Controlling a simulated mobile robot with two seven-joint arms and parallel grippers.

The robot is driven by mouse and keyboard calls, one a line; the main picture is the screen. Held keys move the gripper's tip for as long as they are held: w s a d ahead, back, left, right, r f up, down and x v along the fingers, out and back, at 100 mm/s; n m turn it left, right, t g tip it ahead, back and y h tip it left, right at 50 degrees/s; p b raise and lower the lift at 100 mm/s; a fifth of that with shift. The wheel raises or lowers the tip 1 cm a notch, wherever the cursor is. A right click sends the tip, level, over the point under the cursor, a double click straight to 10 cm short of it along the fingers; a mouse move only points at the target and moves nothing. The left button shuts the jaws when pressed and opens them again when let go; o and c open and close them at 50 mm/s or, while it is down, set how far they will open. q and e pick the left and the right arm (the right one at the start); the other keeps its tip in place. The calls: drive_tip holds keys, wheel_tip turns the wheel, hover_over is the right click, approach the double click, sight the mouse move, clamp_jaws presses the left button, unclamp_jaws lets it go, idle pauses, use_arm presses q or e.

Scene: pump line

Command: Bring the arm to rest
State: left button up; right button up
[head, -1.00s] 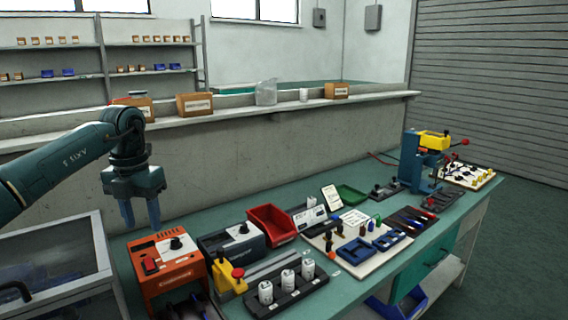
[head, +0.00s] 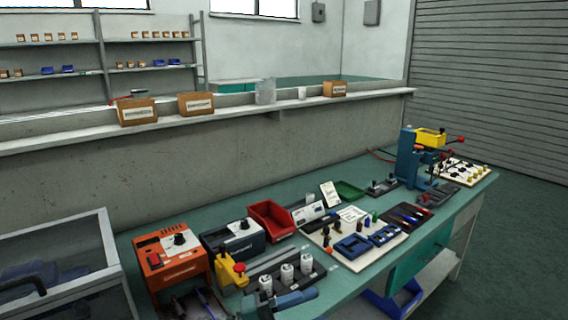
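My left arm no longer shows over the orange unit (head: 170,262). Nothing is visibly held. My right gripper is out of view.
The green bench (head: 335,282) carries a red bin (head: 271,222), a white board (head: 352,256) with blue trays and a blue press (head: 411,160). A glass-lidded cabinet (head: 60,240) stands at the left. The space above the bench is clear.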

use_arm(q)
drive_tip(key=s+a+f+n+t+y+p, duration=0.15)
drive_tip(key=a+f+n+t+y, duration=0.3)
drive_tip(key=n, duration=0.55)
drive_tip(key=s+a+f+n+t+y, duration=0.2)
drive_tip(key=a+f+n+t+y, duration=0.3)
drive_tip(key=n, duration=0.4)
drive_tip(key=s+a+f+n+g+y, duration=0.4)
drive_tip(key=s+a+f+n+y, duration=0.3)
drive_tip(key=s+f, duration=0.3)
drive_tip(key=s+a, duration=0.1)
drive_tip(key=s, duration=0.1)
drive_tip(key=shift+s+a, duration=0.3)
drive_tip(key=shift+a, duration=0.05)
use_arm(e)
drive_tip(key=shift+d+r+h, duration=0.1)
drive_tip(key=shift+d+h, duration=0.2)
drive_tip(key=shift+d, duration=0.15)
use_arm(q)
drive_tip(key=shift+f, duration=0.1)
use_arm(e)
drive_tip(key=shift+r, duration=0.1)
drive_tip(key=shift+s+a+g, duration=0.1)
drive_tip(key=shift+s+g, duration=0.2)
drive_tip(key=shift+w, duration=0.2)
